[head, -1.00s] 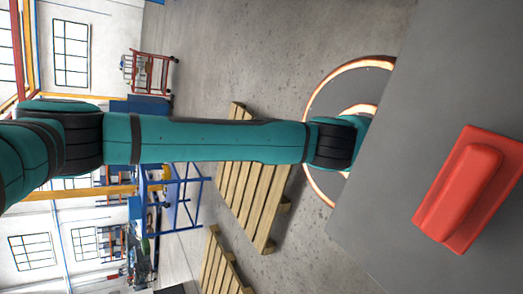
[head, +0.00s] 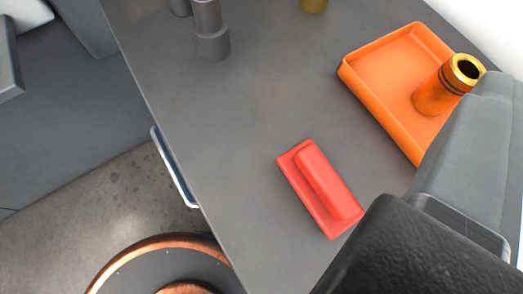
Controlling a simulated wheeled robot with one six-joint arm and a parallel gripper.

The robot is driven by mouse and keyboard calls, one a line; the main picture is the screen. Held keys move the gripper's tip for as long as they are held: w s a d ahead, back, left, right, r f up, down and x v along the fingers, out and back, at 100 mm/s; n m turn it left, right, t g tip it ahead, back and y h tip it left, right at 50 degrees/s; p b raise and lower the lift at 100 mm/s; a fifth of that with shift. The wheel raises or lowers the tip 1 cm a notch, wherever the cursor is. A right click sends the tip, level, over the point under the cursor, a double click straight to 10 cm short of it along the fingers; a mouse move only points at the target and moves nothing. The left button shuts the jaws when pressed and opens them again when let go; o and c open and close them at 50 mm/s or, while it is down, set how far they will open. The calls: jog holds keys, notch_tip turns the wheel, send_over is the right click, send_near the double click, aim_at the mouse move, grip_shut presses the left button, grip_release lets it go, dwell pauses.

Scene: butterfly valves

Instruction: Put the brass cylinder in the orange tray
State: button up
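A brass-coloured cylinder (head: 440,92) with a gold rim, a dark open top and dark bands stands tilted in the picture at the right side of the orange tray (head: 375,60). It looks to be inside the tray, but I cannot tell whether it rests on the floor of it. Grey and black parts, which look like my gripper (head: 472,150), fill the lower right. They cover the tray's near right corner and come close to the cylinder in the picture. I cannot make out fingertips or whether they touch it.
A red block with a raised ridge (head: 320,188) lies on the grey table (head: 235,125) before the tray. Grey stepped cylinders (head: 211,32) stand at the back left. A mustard-coloured object (head: 313,5) is cut off at the top. The table's middle is clear.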

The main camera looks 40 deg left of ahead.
jog(key=s+m+t, duration=0.1)
jog(key=s+m, duration=0.1)
jog(key=s+m+t, duration=0.1)
jog(key=s, duration=0.2)
jog(key=shift+d+f+m, duration=0.1)
jog(key=shift+f+m, duration=0.1)
jog(key=shift+m, duration=0.2)
dwell(0.8)
